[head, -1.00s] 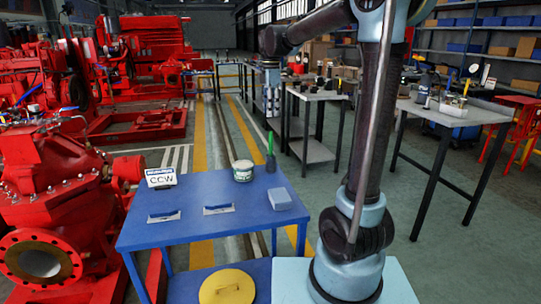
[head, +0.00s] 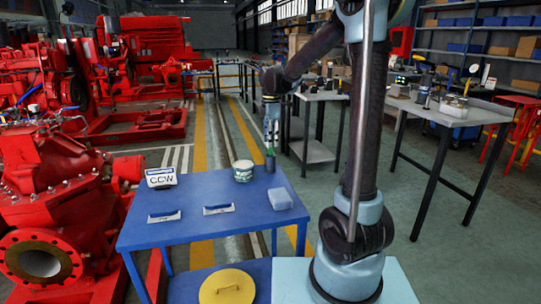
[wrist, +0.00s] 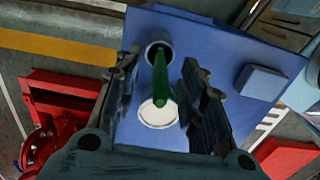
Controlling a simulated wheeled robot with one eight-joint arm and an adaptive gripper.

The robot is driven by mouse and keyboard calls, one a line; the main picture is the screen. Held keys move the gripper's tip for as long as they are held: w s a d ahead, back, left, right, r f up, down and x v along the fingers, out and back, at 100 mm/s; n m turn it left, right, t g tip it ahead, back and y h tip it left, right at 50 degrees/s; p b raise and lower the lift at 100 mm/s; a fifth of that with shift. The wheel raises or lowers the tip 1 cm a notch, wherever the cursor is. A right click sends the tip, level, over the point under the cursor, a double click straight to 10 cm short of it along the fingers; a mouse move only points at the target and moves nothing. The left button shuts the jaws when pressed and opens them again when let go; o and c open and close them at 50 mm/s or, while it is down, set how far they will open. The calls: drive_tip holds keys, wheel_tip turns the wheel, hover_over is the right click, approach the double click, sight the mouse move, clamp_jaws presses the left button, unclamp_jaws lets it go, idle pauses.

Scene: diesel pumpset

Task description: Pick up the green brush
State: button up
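The green brush (head: 269,150) stands upright in a small dark cup (head: 270,164) at the back right of the blue table. In the wrist view the green brush (wrist: 160,82) lies between the two dark fingers of my gripper (wrist: 160,68), with a gap on each side. My gripper (head: 271,140) is open and comes down from above, over the cup. The cup (wrist: 159,51) also shows past the brush in the wrist view. Whether the fingers overlap the brush in height is hard to tell.
A tin (head: 243,171) stands close left of the cup. A blue-grey block (head: 281,199), a CCW sign (head: 161,178) and two small labelled plates are on the blue table (head: 190,232). A red pump (head: 55,205) stands left. The table's middle is mostly clear.

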drive_tip(key=shift+f, duration=1.75)
drive_tip(key=shift+c, duration=0.2)
clamp_jaws()
drive_tip(key=shift+r, duration=0.15)
wheel_tip(320, 180, up, 10)
drive_tip(key=shift+f, duration=0.1)
